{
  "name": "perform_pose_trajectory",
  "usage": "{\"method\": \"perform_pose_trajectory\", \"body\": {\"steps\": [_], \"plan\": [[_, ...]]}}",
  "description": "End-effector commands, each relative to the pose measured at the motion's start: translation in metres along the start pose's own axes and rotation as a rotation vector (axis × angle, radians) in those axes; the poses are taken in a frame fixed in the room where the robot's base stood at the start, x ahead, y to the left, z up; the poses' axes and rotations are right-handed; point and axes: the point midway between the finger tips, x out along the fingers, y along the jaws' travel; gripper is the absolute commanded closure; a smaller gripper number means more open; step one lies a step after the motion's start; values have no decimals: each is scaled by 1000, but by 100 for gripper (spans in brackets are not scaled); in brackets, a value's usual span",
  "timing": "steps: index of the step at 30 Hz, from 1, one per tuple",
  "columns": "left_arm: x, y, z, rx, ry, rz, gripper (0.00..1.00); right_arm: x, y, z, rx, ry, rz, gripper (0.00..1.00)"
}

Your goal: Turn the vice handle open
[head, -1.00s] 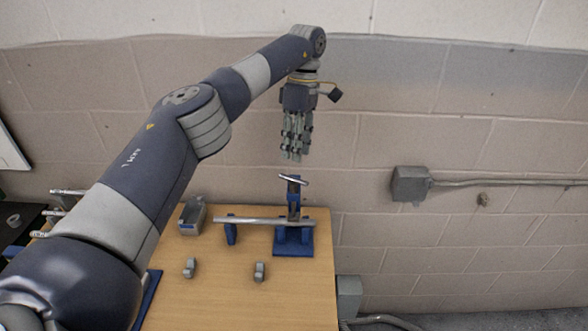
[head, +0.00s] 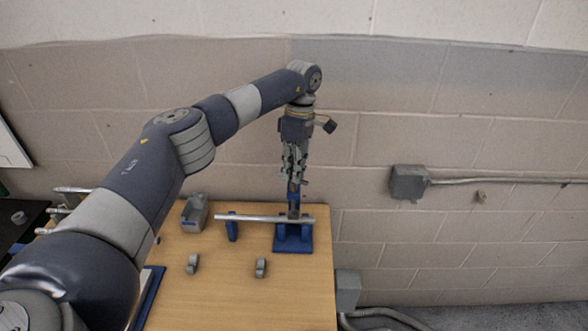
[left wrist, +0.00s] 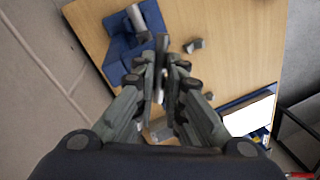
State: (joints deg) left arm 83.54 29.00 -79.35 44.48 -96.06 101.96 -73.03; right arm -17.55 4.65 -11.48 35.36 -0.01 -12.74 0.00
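The blue vice (head: 293,243) stands at the far right corner of the wooden table, with a silver pipe lying across it. My left gripper (head: 293,183) points down right over the top of the vice and hides most of its handle. In the left wrist view, the vice's blue base (left wrist: 118,65) is at the upper left. The vice handle (left wrist: 161,62) shows as a thin dark grey bar between the fingertips of my left gripper (left wrist: 161,72). The fingers are on both sides of the bar and look open, with small gaps. My right gripper is not in view.
The pipe (head: 260,219) also crosses a small blue stand (head: 232,231). A grey open bin (head: 195,213) and two small grey clamps (head: 193,264) sit on the table (head: 235,300). The wall with a grey box (head: 408,183) is close behind.

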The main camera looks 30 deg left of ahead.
Motion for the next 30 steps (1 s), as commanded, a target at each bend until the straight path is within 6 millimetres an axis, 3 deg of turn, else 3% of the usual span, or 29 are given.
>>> {"method": "perform_pose_trajectory", "body": {"steps": [14, 30], "plan": [[0, 0, 0, -72, -14, 1, 100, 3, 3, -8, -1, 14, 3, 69], [0, -1, -3, -517, -105, 1, 100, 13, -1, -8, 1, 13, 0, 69]]}}
